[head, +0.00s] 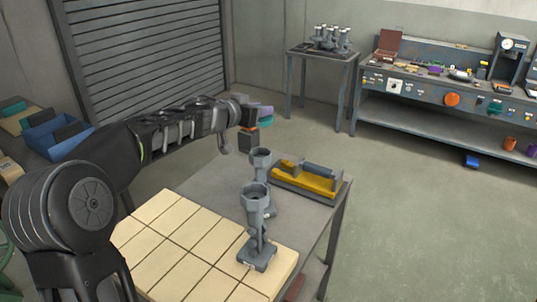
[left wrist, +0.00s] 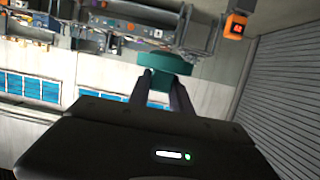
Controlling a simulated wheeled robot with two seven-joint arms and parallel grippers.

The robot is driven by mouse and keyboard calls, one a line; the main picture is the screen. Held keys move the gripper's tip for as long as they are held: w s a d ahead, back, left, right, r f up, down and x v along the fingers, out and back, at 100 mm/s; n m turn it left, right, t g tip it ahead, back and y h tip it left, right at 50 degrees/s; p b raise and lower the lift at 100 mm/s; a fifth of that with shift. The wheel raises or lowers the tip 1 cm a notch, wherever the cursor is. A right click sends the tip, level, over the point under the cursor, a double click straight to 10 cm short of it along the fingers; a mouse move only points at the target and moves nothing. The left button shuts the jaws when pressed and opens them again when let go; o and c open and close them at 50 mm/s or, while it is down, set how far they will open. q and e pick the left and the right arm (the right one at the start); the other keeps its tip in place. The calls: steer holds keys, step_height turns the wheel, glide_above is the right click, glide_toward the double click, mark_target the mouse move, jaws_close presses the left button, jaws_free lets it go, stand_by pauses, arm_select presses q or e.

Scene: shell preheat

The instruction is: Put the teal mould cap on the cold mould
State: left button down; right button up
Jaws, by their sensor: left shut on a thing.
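The teal mould cap (left wrist: 165,63) is between the fingertips of my left gripper (left wrist: 163,76) in the left wrist view. In the head view the left gripper (head: 252,117) is raised above the far side of the near table, with a small teal patch of the cap (head: 266,122) showing beside it. Two grey cup-topped moulds stand upright below it: a nearer, taller mould (head: 256,208) on the pale tiles and a farther mould (head: 260,161). I cannot tell which is the cold one. The cap is apart from both. My right gripper is out of view.
A yellow tray with grey blocks (head: 305,180) sits at the table's (head: 205,185) far right. Pale tiles (head: 185,250) cover its near part. A small table (head: 318,57) with grey pieces and a long workbench (head: 450,88) stand at the back. Open floor (head: 420,220) lies right.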

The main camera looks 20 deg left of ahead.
arm_select(q)
steer(key=shift+f, duration=0.15)
step_height(320, 180, down, 6)
steer(key=shift+b, duration=0.45)
steer(key=shift+f, duration=0.1)
step_height(320, 180, down, 4)
steer(key=b, duration=0.2)
steer(key=shift+b, duration=0.35)
steer(key=shift+r, duration=0.2)
steer(key=shift+f, duration=0.1)
